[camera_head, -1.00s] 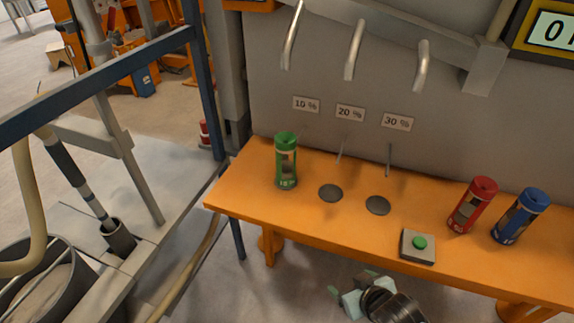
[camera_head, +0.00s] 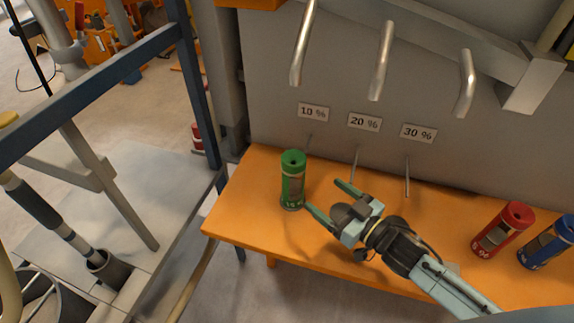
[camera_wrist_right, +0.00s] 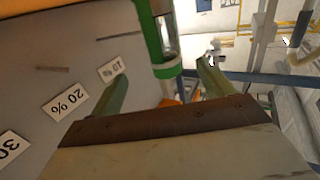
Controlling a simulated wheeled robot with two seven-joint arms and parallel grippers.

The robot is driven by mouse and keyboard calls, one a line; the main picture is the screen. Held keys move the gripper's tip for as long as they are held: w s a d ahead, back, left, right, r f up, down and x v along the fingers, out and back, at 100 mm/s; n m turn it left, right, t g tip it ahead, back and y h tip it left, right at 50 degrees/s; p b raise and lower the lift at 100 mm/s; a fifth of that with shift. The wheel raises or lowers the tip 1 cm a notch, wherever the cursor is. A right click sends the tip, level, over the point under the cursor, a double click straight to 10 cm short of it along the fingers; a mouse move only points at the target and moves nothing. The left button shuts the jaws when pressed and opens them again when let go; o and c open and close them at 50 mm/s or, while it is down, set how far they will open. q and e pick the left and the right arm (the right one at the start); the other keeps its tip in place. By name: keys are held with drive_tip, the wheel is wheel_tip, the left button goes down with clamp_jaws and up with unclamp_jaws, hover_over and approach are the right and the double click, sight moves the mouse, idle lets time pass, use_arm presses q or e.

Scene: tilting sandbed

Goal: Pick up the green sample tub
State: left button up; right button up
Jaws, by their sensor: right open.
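The green sample tub (camera_head: 293,182) stands upright on the orange bench, under the 10 % label. My right gripper (camera_head: 322,196) is open and empty just to the right of the tub, its fingers pointing at it. In the right wrist view, the tub (camera_wrist_right: 167,72) shows in the gap between the two spread fingers, partly cut off by the top edge. I cannot tell whether a fingertip touches it. My left gripper is not in view.
The orange bench (camera_head: 232,212) stands against a grey panel with metal spouts and labels. A red tub (camera_head: 502,230) and a blue tub (camera_head: 548,242) stand at the right. My right forearm covers the bench's middle. A blue frame post (camera_head: 196,85) rises left of the bench.

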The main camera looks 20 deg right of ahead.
sight(302, 178)
drive_tip(key=shift+y, duration=0.4)
drive_tip(key=x, duration=0.7)
drive_tip(key=shift+s+r+p, duration=0.1)
drive_tip(key=shift+r+p, duration=0.2)
drive_tip(key=shift+p, duration=0.05)
drive_tip(key=shift+w+a, duration=0.2)
drive_tip(key=shift+w, duration=0.15)
drive_tip(key=shift+w+a, duration=0.25)
drive_tip(key=shift+w, duration=0.1)
drive_tip(key=x, duration=0.4)
drive_tip(key=shift+w+a+f+p, duration=0.1)
drive_tip(key=shift+w+p, duration=0.25)
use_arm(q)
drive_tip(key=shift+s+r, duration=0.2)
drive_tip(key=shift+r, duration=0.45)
use_arm(e)
drive_tip(key=shift+c, duration=0.4)
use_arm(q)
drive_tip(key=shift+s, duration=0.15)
use_arm(e)
drive_tip(key=c, duration=1.2)
